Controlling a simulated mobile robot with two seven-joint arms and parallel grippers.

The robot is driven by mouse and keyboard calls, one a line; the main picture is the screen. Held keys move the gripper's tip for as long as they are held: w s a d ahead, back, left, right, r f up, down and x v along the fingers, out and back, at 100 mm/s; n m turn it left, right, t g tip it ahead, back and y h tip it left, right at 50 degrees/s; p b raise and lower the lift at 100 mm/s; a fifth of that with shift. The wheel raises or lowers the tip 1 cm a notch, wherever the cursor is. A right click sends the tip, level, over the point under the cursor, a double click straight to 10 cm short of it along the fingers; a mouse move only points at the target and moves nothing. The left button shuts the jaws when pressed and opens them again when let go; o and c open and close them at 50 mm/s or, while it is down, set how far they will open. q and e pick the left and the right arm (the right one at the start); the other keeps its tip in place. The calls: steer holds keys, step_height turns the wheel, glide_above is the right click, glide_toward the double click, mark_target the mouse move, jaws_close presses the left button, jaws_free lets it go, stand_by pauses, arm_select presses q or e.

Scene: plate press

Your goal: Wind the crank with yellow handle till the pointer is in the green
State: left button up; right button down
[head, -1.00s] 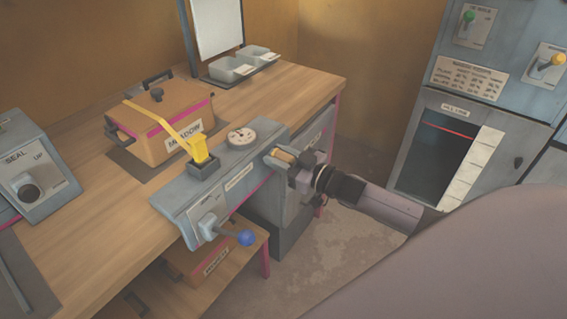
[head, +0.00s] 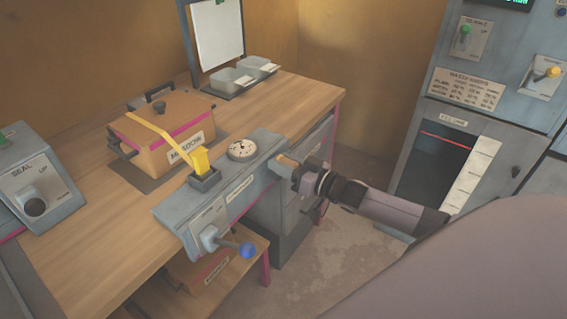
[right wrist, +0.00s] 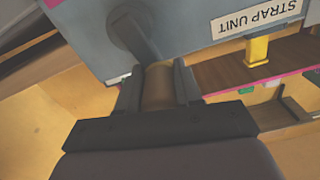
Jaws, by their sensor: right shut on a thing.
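The strap unit (head: 218,194) is a grey housing along the table's front edge. It carries a round white dial (head: 242,150); its pointer and any green zone are too small to read. My right gripper (head: 288,166) is shut on the crank's dull yellow handle (head: 284,160) at the unit's right end. In the right wrist view the handle (right wrist: 158,88) lies between the two fingers, beside the dark crank arm (right wrist: 132,36). My left gripper is not in view.
A tan box (head: 160,128) with a yellow strap (head: 160,131) stands behind the unit. A blue-knobbed lever (head: 246,251) sticks out at the unit's left front. The seal unit (head: 38,180) is at far left, and a grey cabinet (head: 480,110) stands at right, across bare floor.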

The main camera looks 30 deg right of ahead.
steer(key=shift+s+a+f, duration=0.2)
steer(key=shift+a+f, duration=0.05)
steer(key=shift+f, duration=0.25)
steer(key=c, duration=0.9)
jaws_free()
steer(key=shift+o, duration=0.6)
steer(key=shift+r, duration=0.2)
steer(key=shift+d, duration=0.1)
steer(key=v, duration=0.7)
